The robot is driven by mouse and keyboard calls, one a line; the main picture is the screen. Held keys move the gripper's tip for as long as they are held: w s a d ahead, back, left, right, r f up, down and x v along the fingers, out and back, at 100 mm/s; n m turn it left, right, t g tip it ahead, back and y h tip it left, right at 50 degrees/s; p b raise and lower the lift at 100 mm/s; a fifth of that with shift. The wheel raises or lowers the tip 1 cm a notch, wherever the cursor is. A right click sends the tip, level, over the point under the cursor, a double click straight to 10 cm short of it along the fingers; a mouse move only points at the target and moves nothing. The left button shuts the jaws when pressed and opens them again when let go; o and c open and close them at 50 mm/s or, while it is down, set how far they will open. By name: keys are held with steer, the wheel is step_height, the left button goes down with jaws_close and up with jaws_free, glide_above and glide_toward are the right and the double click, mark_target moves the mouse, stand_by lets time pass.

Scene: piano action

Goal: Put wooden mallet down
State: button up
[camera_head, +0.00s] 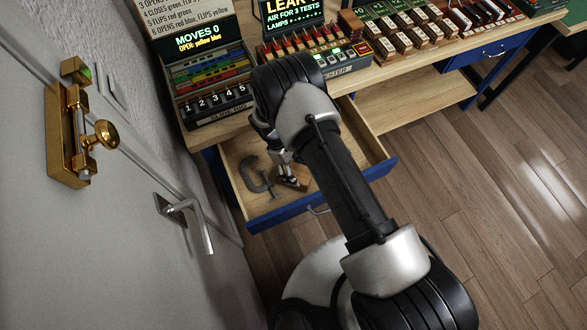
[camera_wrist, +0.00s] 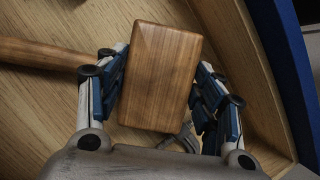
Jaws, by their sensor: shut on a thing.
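The wooden mallet is in or just above the open drawer (camera_head: 262,217) of the workbench. Its brown block head (camera_wrist: 160,72) fills the middle of the wrist view, and its round handle (camera_wrist: 38,52) runs off to the left. My gripper (camera_wrist: 163,92) has one finger on each side of the head and is shut on it. In the head view my gripper (camera_head: 287,178) reaches down into the drawer, and the mallet (camera_head: 303,177) is partly hidden by it and my arm. I cannot tell whether the mallet touches the drawer floor.
A grey C-clamp (camera_head: 252,177) lies in the drawer, left of my gripper. The slide rig (camera_head: 213,92) and the tester (camera_head: 340,62) stand on the bench above. A door with a brass latch (camera_head: 72,135) and a lever handle (camera_head: 190,218) is at the left.

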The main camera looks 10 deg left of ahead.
steer(key=o, duration=1.4)
steer(key=p+v, duration=0.2)
steer(key=v, duration=1)
steer(key=shift+a, duration=0.1)
